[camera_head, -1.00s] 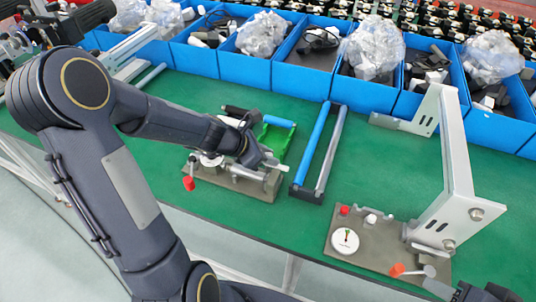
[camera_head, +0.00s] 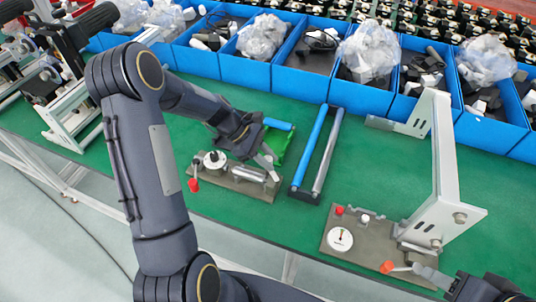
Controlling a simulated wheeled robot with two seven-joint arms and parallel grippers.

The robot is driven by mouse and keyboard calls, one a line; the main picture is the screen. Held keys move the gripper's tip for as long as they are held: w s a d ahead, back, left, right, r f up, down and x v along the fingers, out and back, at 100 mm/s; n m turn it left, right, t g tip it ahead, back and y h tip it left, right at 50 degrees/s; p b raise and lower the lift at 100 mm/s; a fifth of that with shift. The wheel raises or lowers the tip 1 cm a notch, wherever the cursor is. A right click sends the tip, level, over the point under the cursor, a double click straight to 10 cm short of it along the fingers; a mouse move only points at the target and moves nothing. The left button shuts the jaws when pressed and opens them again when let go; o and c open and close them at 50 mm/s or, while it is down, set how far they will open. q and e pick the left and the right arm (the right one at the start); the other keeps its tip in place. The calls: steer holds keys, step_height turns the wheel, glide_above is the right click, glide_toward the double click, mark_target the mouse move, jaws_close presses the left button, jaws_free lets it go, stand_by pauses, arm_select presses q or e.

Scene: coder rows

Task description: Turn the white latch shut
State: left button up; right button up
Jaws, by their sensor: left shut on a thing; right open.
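My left gripper (camera_head: 265,160) reaches down to the right end of the left grey fixture plate (camera_head: 238,183). Its jaws are shut at a pale piece there, which I take to be the white latch; the gripper and forearm hide much of it. The plate also carries a white round part (camera_head: 214,161), a metal cylinder (camera_head: 247,173) and a red-tipped lever (camera_head: 193,185). My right gripper (camera_head: 428,275) is open at the lower right, close to the orange-red tipped lever (camera_head: 388,267) of the right fixture; its fingers are partly unclear.
The right fixture has a white dial (camera_head: 340,239) and a tall grey bracket (camera_head: 447,170). A frame with a blue bar (camera_head: 311,145) stands between the fixtures. Blue bins (camera_head: 361,97) line the back. Green table (camera_head: 290,228) is free at the front middle.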

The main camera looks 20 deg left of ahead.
arm_select(q)
steer(key=m+g, duration=0.3)
steer(key=m, duration=0.1)
steer(key=shift+m+g, duration=0.3)
steer(key=m+g+y, duration=0.2)
steer(key=m+g, duration=0.1)
steer(key=m, duration=0.1)
steer(key=shift+m, duration=0.4)
steer(key=shift+g, duration=0.3)
steer(key=o, duration=1)
steer(key=shift+w+a, duration=0.1)
